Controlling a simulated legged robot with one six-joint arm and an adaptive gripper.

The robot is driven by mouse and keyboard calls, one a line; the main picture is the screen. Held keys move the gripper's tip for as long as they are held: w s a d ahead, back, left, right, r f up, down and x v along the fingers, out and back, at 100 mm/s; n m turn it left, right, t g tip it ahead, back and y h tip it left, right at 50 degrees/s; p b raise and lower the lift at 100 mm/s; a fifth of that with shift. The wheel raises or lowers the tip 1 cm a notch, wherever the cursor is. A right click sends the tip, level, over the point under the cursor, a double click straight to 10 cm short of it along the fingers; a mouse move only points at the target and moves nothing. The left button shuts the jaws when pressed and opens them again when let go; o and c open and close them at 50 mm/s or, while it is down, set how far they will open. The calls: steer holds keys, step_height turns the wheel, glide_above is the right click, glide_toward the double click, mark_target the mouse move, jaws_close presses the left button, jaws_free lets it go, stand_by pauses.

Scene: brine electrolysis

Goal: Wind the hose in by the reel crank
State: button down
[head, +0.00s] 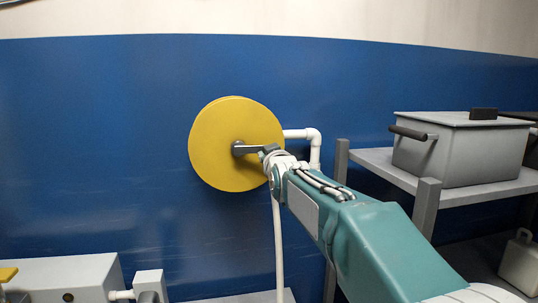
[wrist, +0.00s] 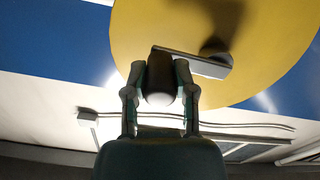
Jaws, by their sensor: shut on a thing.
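The hose reel (head: 215,140) is a yellow disc on the blue wall, in the middle of the head view. It also fills the upper part of the wrist view (wrist: 265,35). A grey crank arm (head: 247,149) runs from the disc's hub to the right. In the wrist view the crank arm (wrist: 200,65) ends at a dark cylindrical crank handle (wrist: 160,82). My gripper (wrist: 160,85) is shut on this handle, one finger on each side. In the head view my wrist covers the handle. A pale hose (head: 279,240) hangs down from the reel's right side.
A grey shelf (head: 385,160) at the right carries a grey lidded box (head: 455,150) with a dark handle. A white pipe (head: 315,150) bends behind the reel. Grey equipment (head: 65,278) stands at the lower left. The wall left of the reel is clear.

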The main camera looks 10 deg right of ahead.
steer(key=shift+f, duration=0.15)
steer(key=a+f+m, duration=0.6)
steer(key=f+m, duration=0.1)
steer(key=m, duration=0.8)
steer(key=shift+a+r+m, duration=0.6)
steer(key=shift+a+m, duration=0.65)
steer(key=shift+m, duration=1.2)
steer(key=shift+a+r+m, duration=0.65)
steer(key=shift+a+m, duration=0.55)
steer(key=shift+m, duration=1.2)
steer(key=shift+a+r+m, duration=0.6)
steer(key=shift+a+m, duration=0.65)
steer(key=shift+m, duration=1.2)
steer(key=shift+r, duration=0.1)
